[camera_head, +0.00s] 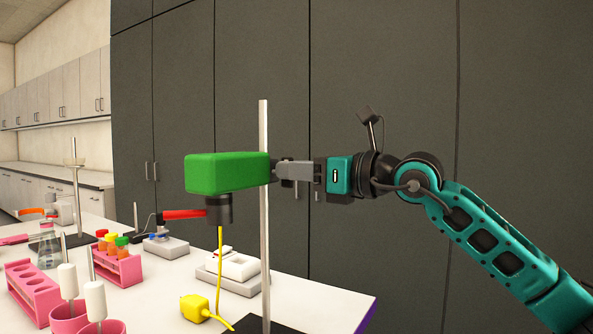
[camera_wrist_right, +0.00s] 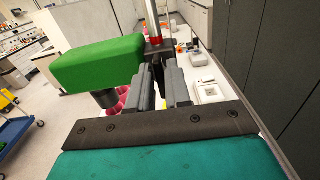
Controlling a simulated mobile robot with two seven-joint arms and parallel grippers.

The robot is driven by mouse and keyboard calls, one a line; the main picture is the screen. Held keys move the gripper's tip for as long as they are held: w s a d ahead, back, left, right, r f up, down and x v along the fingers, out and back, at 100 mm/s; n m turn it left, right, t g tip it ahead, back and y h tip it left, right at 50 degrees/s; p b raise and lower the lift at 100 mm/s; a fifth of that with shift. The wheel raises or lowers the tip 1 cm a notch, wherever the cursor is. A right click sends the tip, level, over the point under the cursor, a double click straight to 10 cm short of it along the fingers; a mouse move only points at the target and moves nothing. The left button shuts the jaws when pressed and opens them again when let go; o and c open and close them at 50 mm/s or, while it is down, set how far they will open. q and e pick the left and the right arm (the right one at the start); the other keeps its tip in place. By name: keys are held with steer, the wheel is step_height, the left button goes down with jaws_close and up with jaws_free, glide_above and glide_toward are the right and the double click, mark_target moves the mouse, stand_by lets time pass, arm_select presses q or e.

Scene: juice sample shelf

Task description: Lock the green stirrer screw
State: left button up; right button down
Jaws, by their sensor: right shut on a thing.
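The green stirrer (camera_head: 228,173) is a green block at the metal stand rod (camera_head: 264,225), with a dark chuck (camera_head: 218,210) below it. It also shows in the wrist view (camera_wrist_right: 95,60), left of the fingers. My right gripper (camera_head: 284,172) reaches in from the right, level with the stirrer. Its fingers are shut on the small dark screw (camera_head: 272,168) at the stirrer's right end, by the rod. The fingertips (camera_wrist_right: 160,68) largely hide the screw in the wrist view. My left gripper is not in view.
A white device (camera_head: 232,272) and pink racks (camera_head: 34,290) stand on the white table. Pink cups with white pestles (camera_head: 96,300) are at the front. Dark cabinets (camera_head: 390,80) stand behind.

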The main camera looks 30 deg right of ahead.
arm_select(q)
steer(key=p, duration=0.1)
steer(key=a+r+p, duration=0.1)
steer(key=p, duration=0.1)
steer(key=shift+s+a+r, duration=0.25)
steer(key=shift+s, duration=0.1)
arm_select(e)
steer(key=m, duration=1.7)
steer(key=shift+w+d+f+m, duration=0.15)
steer(key=shift+d+m, duration=0.1)
steer(key=shift+m, duration=0.05)
arm_select(q)
steer(key=shift+p, duration=0.35)
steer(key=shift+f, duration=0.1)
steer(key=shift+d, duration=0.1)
arm_select(e)
steer(key=c, duration=1.1)
jaws_free()
steer(key=shift+f, duration=0.1)
